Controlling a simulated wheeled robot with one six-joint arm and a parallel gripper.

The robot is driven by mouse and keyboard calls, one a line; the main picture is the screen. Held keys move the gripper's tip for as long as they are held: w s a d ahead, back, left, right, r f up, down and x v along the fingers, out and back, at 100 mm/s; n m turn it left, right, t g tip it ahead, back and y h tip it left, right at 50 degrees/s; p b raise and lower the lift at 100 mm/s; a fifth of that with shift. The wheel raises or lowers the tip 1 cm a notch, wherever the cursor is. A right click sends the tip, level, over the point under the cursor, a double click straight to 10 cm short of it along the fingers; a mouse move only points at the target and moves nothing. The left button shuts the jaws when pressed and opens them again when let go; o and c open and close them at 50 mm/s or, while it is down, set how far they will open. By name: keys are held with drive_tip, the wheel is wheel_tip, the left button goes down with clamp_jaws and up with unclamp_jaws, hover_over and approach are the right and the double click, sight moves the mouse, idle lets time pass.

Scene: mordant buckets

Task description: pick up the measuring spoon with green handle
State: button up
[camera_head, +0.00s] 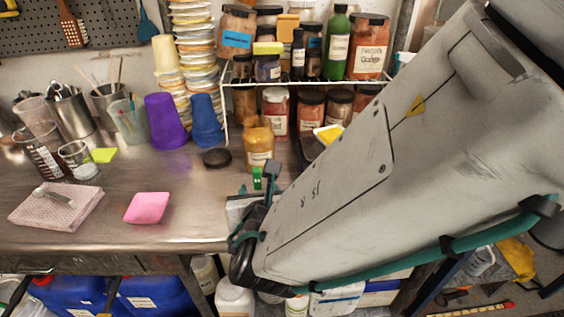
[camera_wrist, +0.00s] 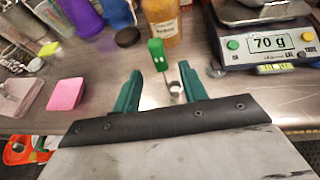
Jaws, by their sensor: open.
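The measuring spoon with the green handle (camera_wrist: 156,52) lies on the steel bench in the wrist view. Its thin metal stem runs toward me to a small round metal bowl (camera_wrist: 176,90). My gripper (camera_wrist: 159,70) is open, with one green finger on each side of the spoon. The stem and bowl lie between the fingers, and the handle reaches a little past the fingertips. I see no contact. In the head view the green handle (camera_head: 257,178) shows just beyond my gripper, and my arm hides the rest of the spoon.
A scale (camera_wrist: 266,42) reading 70 g stands close on the right. An orange-brown jar (camera_head: 259,146) and a black lid (camera_head: 217,157) are behind the spoon. A pink sponge (camera_head: 147,208) and folded cloth (camera_head: 56,207) lie left. The bench's front edge is near.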

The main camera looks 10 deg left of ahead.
sight(258, 183)
drive_tip(key=x, duration=0.6)
drive_tip(key=shift+w, duration=0.1)
clamp_jaws()
